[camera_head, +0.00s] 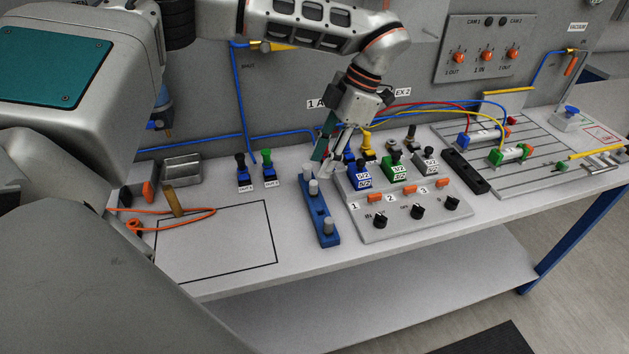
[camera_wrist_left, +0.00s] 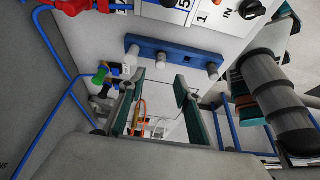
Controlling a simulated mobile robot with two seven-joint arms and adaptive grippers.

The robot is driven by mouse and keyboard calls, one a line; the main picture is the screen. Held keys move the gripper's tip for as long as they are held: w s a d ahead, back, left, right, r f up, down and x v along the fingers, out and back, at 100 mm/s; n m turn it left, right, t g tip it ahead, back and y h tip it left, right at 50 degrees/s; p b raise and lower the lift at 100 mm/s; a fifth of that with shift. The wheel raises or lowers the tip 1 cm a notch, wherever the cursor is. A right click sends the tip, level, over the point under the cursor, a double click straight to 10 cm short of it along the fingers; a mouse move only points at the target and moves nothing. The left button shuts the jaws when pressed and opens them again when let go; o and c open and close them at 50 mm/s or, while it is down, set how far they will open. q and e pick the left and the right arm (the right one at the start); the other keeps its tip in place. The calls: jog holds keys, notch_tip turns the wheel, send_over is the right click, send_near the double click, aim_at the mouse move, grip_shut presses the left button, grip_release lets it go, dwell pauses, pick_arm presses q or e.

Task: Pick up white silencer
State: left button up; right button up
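The white silencer (camera_head: 308,170) is a short, pale upright cylinder at the far end of a blue holder bar (camera_head: 321,211) on the bench. In the left wrist view it is the whitest peg (camera_wrist_left: 132,53), at the left end of the bar. Two greyer cylinders stand on the same bar, one (camera_head: 313,187) beside it and one (camera_head: 328,225) at the near end. My left gripper (camera_head: 327,160) is just above and beside the bar's far end. In the left wrist view its fingers (camera_wrist_left: 160,80) are apart with nothing gripped between them. My right gripper is not in view.
Right of the bar stands a grey valve panel (camera_head: 388,230) with knobs and coloured valves. Two small black-topped and green-topped blue fittings (camera_head: 267,168) stand left. An orange cable (camera_head: 150,226) lies further left. The outlined bench area (camera_head: 220,240) is mostly clear.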

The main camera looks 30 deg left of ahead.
aim_at(314, 181)
pick_arm(q)
jog(key=x, duration=0.7)
jog(key=shift+w+d+f, duration=0.15)
jog(key=shift+w, duration=0.05)
grip_shut()
